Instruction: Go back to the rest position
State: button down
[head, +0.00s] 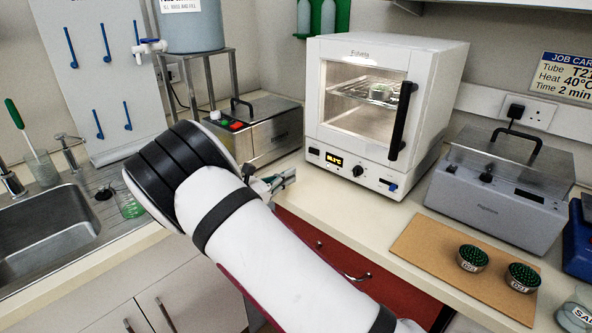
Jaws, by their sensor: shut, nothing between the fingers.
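My white and black arm reaches up from the lower right across the front of the bench. My gripper (286,178) is partly hidden behind the arm's wrist. It is small in view, appears shut and empty, and points right above the bench's front edge, in front of the oven.
A lit white oven (372,155) has a pot on its rack. A metal bath (268,138) with red and green buttons is left of it; a lidded grey machine (490,190) is right. Two green-topped pots stand on a brown board (420,243). A sink (40,232) is left.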

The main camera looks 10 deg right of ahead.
jog(key=shift+s+a, duration=0.3)
jog(key=s+d+r+m+g+y+p, duration=0.1)
jog(key=s+d+r+m+g+y, duration=0.25)
jog(key=s+d+r+m, duration=0.4)
jog(key=s+d+r+m+g+y, duration=0.3)
jog(key=s+d+r+m+g, duration=0.15)
jog(key=s, duration=0.65)
jog(key=s+a+r+m+t+y, duration=0.1)
jog(key=s+r+m+y, duration=0.1)
jog(key=s, duration=0.6)
jog(key=s+a+r+m+t+y+p, duration=0.1)
jog(key=s+m+y, duration=0.3)
jog(key=s, duration=0.5)
jog(key=s+a+r+m+t+y+p, duration=0.1)
jog(key=s+a+r+m+y, duration=0.1)
jog(key=s+m, duration=0.3)
jog(key=s+r+y, duration=0.1)
jog(key=s, duration=0.3)
jog(key=shift+s+a+r+m, duration=0.2)
jog(key=shift+a+r+m, duration=0.2)
